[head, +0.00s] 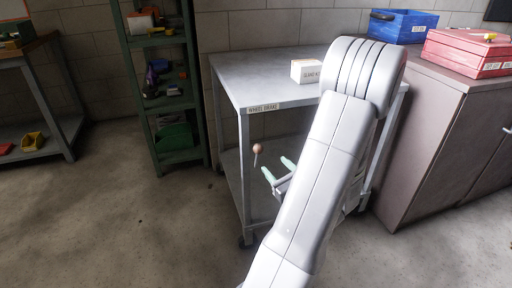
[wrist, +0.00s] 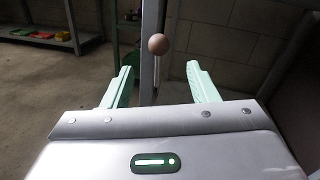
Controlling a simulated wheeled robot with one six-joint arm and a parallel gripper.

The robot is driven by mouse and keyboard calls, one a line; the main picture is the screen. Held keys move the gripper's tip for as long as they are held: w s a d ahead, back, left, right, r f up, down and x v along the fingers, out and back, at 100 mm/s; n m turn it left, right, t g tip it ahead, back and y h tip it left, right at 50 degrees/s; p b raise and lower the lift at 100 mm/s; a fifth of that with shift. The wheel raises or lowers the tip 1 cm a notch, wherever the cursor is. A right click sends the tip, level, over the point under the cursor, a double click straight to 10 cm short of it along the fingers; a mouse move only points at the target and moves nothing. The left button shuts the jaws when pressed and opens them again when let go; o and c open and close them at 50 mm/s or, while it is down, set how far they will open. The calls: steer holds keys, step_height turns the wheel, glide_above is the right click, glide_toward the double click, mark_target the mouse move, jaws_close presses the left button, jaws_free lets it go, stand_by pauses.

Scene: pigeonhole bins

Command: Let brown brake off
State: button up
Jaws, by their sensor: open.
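The brown brake is a lever with a round brown knob (head: 257,148) on a thin rod, at the front left leg of the grey cart (head: 229,83). A label reading "WHEEL BRAKE" (head: 263,108) is on the cart's top edge above it. My gripper (head: 278,170) is open and empty, just right of the knob in the head view. In the wrist view the knob (wrist: 158,44) shows beyond and between the two pale green fingers (wrist: 160,85), apart from both. The lever's lower end is hard to make out.
A white box (head: 305,71) sits on the cart top. A green shelf (head: 160,90) stands behind at left. A brown cabinet (head: 440,130) with a blue bin (head: 402,27) and a red case (head: 466,52) stands at right. The floor at front left is clear.

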mark_target(259, 149)
steer(key=b+x, duration=0.2)
steer(key=x, duration=1.1)
steer(key=shift+a, duration=0.1)
steer(key=shift+c, duration=0.2)
jaws_close()
